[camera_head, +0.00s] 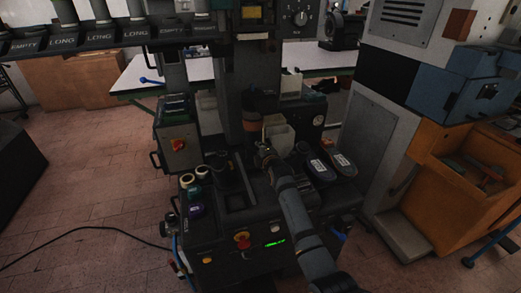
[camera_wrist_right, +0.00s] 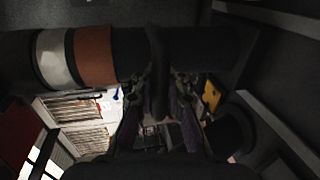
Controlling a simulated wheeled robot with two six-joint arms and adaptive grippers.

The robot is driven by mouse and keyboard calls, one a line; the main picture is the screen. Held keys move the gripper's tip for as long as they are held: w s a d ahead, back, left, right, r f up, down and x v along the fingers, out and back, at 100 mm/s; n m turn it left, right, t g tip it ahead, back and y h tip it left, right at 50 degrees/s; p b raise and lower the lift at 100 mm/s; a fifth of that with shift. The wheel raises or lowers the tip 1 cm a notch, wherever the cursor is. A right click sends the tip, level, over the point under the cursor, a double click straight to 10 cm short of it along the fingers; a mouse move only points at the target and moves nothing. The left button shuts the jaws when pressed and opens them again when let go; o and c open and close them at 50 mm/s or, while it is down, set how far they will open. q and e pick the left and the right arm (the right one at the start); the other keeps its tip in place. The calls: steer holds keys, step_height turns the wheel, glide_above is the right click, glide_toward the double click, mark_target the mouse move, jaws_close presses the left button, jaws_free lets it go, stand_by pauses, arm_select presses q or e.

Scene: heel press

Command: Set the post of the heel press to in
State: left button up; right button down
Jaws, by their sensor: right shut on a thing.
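The heel press (camera_head: 250,215) stands in the middle of the head view. Its dark upright post (camera_head: 250,85) has a brown band low down. In the right wrist view a dark round bar (camera_wrist_right: 120,55) with one pale and one brown band runs across the top; it looks like the same post. My right gripper (camera_head: 264,157) is at the press, just below the brown band. In the wrist view my right gripper (camera_wrist_right: 160,85) is shut on a narrow dark part at the bar; the fingers partly hide it. My left gripper is not in view.
Two dark shoe-shaped pieces (camera_head: 330,165) lie on the press top, right of my arm. A pale cup (camera_head: 280,135) stands behind the gripper. A red button (camera_head: 242,238) is on the front. An orange and blue machine (camera_head: 465,140) stands at right.

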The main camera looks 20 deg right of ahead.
steer(key=shift+w+r, duration=0.1)
steer(key=shift+w, duration=0.3)
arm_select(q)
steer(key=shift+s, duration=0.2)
arm_select(e)
steer(key=c, duration=1.3)
jaws_free()
steer(key=shift+s, duration=0.15)
steer(key=shift+c, duration=0.2)
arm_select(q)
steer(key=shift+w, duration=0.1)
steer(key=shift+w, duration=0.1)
arm_select(e)
steer(key=v, duration=1.2)
